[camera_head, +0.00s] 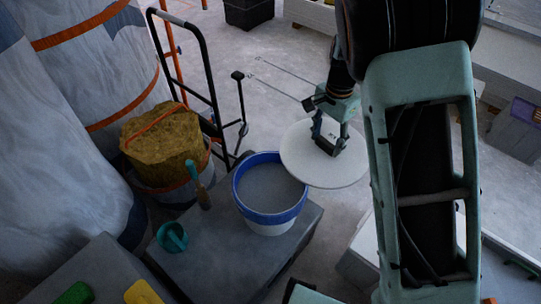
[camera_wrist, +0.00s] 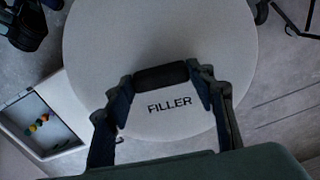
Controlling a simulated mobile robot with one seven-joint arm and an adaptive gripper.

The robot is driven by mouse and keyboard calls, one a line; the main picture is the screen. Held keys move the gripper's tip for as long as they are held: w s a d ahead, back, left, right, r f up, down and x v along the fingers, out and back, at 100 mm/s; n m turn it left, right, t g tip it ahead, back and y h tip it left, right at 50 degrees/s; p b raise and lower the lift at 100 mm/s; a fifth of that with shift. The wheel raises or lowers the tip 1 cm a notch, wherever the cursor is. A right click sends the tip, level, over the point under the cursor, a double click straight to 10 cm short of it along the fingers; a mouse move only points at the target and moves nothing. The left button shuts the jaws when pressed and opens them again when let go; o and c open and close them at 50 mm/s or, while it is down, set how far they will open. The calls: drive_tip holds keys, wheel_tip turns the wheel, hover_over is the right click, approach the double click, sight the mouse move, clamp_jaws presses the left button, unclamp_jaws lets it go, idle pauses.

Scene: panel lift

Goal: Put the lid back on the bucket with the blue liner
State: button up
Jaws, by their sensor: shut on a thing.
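The bucket (camera_head: 268,216) is white with a blue liner folded over its rim, and it stands upright and uncovered on a dark grey block in the head view. Its inside looks grey. The lid (camera_head: 301,165) is a round, pale disc held in the air to the right of the bucket, its left edge close to or overlapping the bucket's right rim in the picture. In the wrist view the lid (camera_wrist: 110,60) fills the middle and reads "FILLER". My gripper (camera_head: 328,145) is shut on the lid's dark handle (camera_wrist: 161,75), with a finger at each end.
The grey block (camera_head: 205,245) also bears a teal cup (camera_head: 172,237) and a teal-handled tool (camera_head: 202,194). A hand truck (camera_head: 205,85) and a yellowish bundle (camera_head: 155,140) stand behind left. In the wrist view, a pale tray (camera_wrist: 25,120) holds small coloured items.

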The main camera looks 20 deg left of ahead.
drive_tip(key=s+a+f+m, duration=0.1)
drive_tip(key=s+a+f, duration=0.15)
drive_tip(key=a, duration=0.25)
drive_tip(key=s+a+f+m+p, duration=0.1)
drive_tip(key=s+a+f+m, duration=0.15)
drive_tip(key=a, duration=0.25)
drive_tip(key=s+a+f+m, duration=0.1)
drive_tip(key=s+a+f, duration=0.1)
drive_tip(key=a+f, duration=0.15)
wheel_tip(320, 180, down, 6)
drive_tip(key=b, duration=0.4)
drive_tip(key=shift+w+a, duration=0.15)
drive_tip(key=shift+a, duration=0.3)
drive_tip(key=shift+f+n, duration=0.25)
idle(1.8)
drive_tip(key=o, duration=1.8)
drive_tip(key=shift+r+p, duration=2.85)
drive_tip(key=shift+r, duration=0.65)
drive_tip(key=shift+c, duration=0.2)
